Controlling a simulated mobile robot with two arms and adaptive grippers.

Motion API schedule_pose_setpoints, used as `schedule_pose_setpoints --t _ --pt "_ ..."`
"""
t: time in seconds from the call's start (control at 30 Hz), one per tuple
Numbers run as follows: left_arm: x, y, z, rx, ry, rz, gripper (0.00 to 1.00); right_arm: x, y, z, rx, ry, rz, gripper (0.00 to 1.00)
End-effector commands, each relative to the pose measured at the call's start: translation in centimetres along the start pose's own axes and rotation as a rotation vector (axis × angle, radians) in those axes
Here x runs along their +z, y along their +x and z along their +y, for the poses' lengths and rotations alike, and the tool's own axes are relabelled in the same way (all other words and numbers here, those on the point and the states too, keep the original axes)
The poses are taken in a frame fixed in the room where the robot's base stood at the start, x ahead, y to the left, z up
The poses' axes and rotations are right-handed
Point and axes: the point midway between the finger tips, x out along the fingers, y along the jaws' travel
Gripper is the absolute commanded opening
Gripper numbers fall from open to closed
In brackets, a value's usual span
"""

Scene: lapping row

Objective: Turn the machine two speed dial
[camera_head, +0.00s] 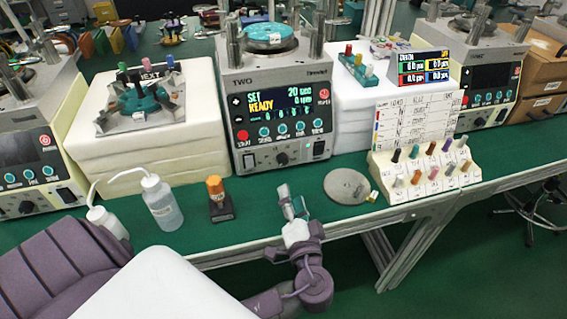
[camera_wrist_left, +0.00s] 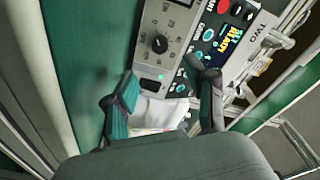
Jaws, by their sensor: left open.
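Machine two (camera_head: 275,102) stands at the back middle of the green bench, its screen reading SET, READY, 20 sec and 0 rpm. Its speed dial (camera_head: 281,158) is a black knob low on the front panel, and it also shows in the left wrist view (camera_wrist_left: 159,44). My left gripper (camera_head: 293,204) is over the bench's front part, in front of the machine and apart from the dial. In the left wrist view its fingers (camera_wrist_left: 166,88) are spread with nothing between them, and the dial shows beyond them. My right gripper is not in view.
A squeeze bottle (camera_head: 162,203) and an orange-topped bottle (camera_head: 216,197) stand left of my gripper. A round metal plate (camera_head: 347,186) lies to its right, beside a rack of coloured pegs (camera_head: 425,178). The bench between gripper and machine looks clear.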

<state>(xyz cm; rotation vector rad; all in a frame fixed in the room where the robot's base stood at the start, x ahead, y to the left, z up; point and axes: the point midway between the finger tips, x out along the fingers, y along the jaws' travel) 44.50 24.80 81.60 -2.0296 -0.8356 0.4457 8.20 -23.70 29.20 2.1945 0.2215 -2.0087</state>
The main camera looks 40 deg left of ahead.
Motion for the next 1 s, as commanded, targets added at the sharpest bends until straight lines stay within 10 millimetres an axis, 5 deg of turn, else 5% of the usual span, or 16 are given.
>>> schedule_pose_setpoints --t 0.3,0.5,0.97,1.0 --pt "-0.1 7.0 -0.1 -0.005 0.000 0.002 0.56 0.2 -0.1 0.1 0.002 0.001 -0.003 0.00" --pt "0.0 9.9 0.0 -0.003 0.001 0.001 0.56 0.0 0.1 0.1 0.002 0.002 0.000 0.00" --pt "0.0 11.1 0.0 0.000 -0.001 0.000 0.56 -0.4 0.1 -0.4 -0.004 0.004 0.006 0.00" --pt "0.0 11.1 0.0 0.000 -0.001 0.000 0.49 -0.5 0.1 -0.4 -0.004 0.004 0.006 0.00"
